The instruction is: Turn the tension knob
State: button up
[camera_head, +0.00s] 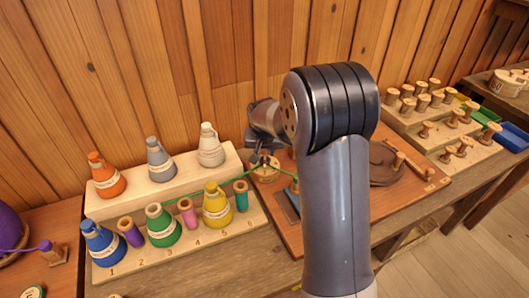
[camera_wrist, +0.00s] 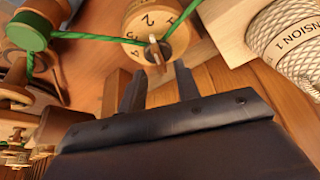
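The tension knob (camera_wrist: 138,22) is a round, pale wooden dial with dark numbers, 2 and 3 among them, near the top of the wrist view. A small upright wooden grip (camera_wrist: 157,52) stands on its face. My gripper (camera_wrist: 158,78) is open, its two dark fingers apart with nothing between them. The fingertips lie just below the dial and its grip in that view; I see no contact. In the head view the dial (camera_head: 265,174) shows partly below my gripper (camera_head: 263,156), and my arm hides much around it.
A green thread (camera_wrist: 90,36) runs from a green spool (camera_wrist: 27,32) to the dial. A white cone (camera_wrist: 287,38) labelled "TENSION 1" is at right. Coloured cones stand on a stepped rack (camera_head: 175,258) at left; several wooden spools (camera_head: 423,101) stand at right.

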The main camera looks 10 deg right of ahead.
aim_at(265, 158)
jog(key=shift+x, duration=1.3)
grip_shut()
